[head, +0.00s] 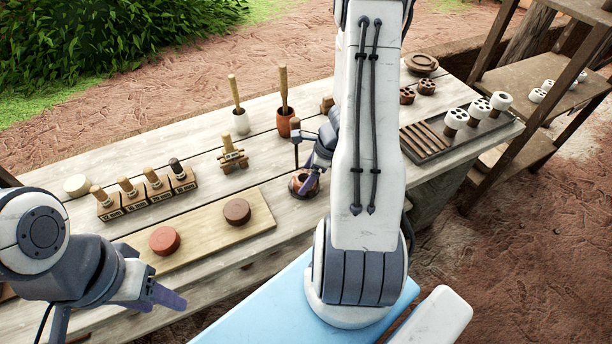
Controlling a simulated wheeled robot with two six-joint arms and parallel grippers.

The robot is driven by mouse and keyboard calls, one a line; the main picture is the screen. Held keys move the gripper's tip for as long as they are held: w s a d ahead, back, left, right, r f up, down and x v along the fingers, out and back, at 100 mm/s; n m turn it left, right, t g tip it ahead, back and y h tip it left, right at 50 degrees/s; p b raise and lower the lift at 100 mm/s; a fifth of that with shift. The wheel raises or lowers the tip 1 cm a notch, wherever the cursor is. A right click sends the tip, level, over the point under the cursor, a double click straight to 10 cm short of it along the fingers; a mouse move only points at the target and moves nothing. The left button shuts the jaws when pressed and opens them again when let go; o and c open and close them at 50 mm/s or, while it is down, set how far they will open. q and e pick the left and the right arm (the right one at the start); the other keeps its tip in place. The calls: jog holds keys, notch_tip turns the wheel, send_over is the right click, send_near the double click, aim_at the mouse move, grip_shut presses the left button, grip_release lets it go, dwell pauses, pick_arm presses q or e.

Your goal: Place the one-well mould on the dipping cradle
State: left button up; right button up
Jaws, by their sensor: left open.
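My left gripper (158,290) is open and empty at the lower left, in front of the table edge. My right gripper (316,172) is over the table's middle, at a small round brown piece (303,187) with a dark opening. My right arm hides part of this area, so I cannot tell whether its jaws are shut on the piece. White cylindrical pieces with holes stand on the right; one (501,101) seems to have a single large hole, possibly the one-well mould. I cannot tell for certain which thing is the dipping cradle.
A board (200,240) carries a red disc (165,240) and a brown disc (237,211). A labelled block (145,196) holds several handled tools. Two pots (241,121) with wooden handles stand behind. A dark slatted tray (428,140) and shelves (530,80) are at the right.

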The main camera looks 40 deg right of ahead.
jog(key=shift+r, duration=0.25)
jog(key=p+v, duration=0.3)
jog(key=v, duration=0.8)
jog(key=shift+s+r+p, duration=0.2)
jog(key=shift+r+p, duration=0.15)
jog(key=shift+d, duration=0.15)
